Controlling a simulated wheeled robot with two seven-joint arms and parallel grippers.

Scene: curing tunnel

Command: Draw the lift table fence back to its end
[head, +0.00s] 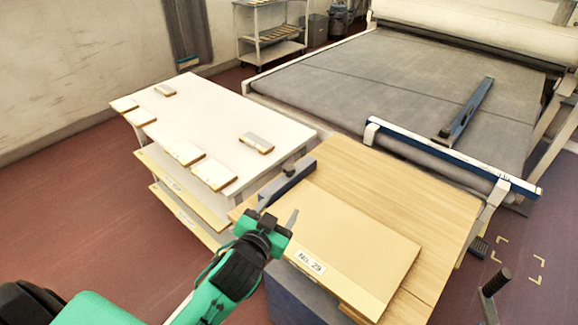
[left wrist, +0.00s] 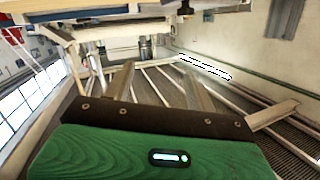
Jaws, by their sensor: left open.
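The lift table (head: 452,212) has a wooden top and a tan board (head: 350,225) labelled "No. 29" lying on it. A dark blue-grey bar, which looks like the lift table fence (head: 298,176), runs along the table's left edge with a small block on it. My left gripper (head: 272,216) is open and empty, just in front of the bar's near end. I cannot tell whether it touches the bar. In the left wrist view its two fingers (left wrist: 158,88) stand apart with nothing between them. My right gripper is not in view.
A white-topped table (head: 205,110) with several small blocks stands at the left. A large dark belt bed (head: 400,80) with a blue-edged bar (head: 450,158) lies behind the lift table. A black-handled lever (head: 495,284) stands at lower right. Red floor is clear at left.

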